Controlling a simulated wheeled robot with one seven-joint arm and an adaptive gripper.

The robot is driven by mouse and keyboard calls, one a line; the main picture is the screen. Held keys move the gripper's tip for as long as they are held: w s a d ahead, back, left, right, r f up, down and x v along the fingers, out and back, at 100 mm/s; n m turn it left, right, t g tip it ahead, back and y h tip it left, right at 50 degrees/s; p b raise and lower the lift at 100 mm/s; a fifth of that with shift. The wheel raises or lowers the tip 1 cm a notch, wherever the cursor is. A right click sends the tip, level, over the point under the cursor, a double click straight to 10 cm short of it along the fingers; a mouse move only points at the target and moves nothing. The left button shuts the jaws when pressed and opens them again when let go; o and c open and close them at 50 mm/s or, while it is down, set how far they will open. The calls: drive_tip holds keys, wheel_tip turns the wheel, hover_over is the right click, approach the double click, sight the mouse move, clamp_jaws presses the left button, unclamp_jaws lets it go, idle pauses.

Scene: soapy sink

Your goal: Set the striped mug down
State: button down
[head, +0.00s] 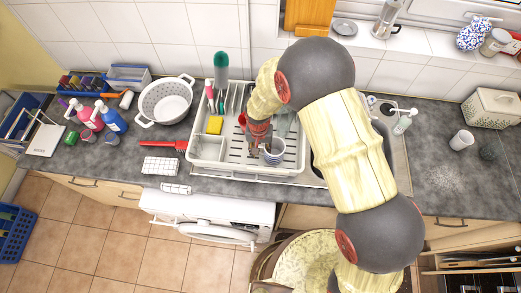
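A small whitish-blue mug (273,153), which looks like the striped mug, is at the front right of the white dish rack (210,164) beside the sink. Its stripes are too small to make out clearly. My gripper (257,150) reaches down over the rack, with its end at the left side of the mug. The fingers are small and partly hidden by the gripper body. I cannot tell whether they grip the mug or only stand beside it, nor whether the mug touches the rack floor.
A colander (166,101) and red brush (163,145) lie left. A white cup (461,140) stands on the right counter, which has free room in front.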

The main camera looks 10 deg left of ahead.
drive_tip(key=c, duration=1.3)
unclamp_jaws()
drive_tip(key=shift+f, duration=0.1)
